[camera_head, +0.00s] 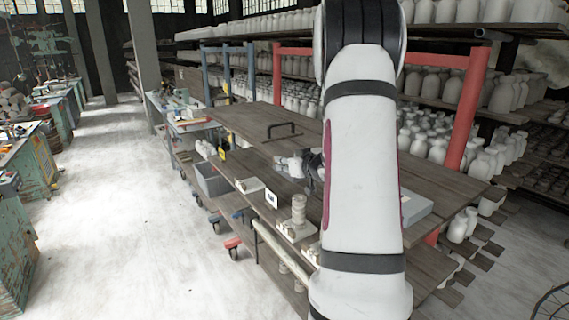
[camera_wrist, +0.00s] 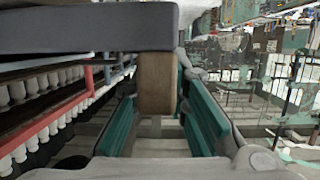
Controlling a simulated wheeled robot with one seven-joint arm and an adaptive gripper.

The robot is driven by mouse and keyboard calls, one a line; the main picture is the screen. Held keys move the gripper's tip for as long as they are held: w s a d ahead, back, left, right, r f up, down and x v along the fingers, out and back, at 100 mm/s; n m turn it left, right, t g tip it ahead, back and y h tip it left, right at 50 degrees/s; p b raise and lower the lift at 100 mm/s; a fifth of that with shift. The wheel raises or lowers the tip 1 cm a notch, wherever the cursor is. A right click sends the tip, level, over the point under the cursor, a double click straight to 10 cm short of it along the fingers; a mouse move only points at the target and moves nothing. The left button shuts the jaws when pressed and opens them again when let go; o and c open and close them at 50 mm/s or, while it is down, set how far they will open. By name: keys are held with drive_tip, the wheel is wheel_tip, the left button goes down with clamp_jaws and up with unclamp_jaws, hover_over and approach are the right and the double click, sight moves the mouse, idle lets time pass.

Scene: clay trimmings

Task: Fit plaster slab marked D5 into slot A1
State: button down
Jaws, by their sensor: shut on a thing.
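My gripper (camera_head: 312,168) is over the wooden table, partly hidden behind my white arm in the head view. In the wrist view my gripper (camera_wrist: 160,118) has teal finger pads on both sides of a brown, grip-like block (camera_wrist: 157,85). It is shut on this block. A dark grey slab (camera_wrist: 90,30) lies across the top of the wrist view and seems joined to the block. I see no marking on it, so I cannot tell if it is D5. Slot A1 cannot be made out in either view.
The wooden table (camera_head: 240,120) carries a black handle (camera_head: 282,128), a white card (camera_head: 271,199), a stack of pale discs (camera_head: 298,208) and a grey box (camera_head: 416,206). A grey bin (camera_head: 211,181) sits at its left. Red posts and shelves of white bottles stand behind.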

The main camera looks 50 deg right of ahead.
drive_tip(key=shift+s+d+p, duration=0.1)
drive_tip(key=shift+s+d, duration=0.25)
drive_tip(key=shift+d, duration=0.7)
drive_tip(key=shift+s+d+p, duration=0.1)
drive_tip(key=shift+s+d, duration=0.2)
drive_tip(key=shift+d, duration=0.8)
drive_tip(key=shift+s+d+p, duration=0.1)
drive_tip(key=shift+s+d, duration=0.25)
drive_tip(key=shift+d, duration=0.7)
drive_tip(key=c, duration=1.5)
unclamp_jaws()
drive_tip(key=v, duration=1.2)
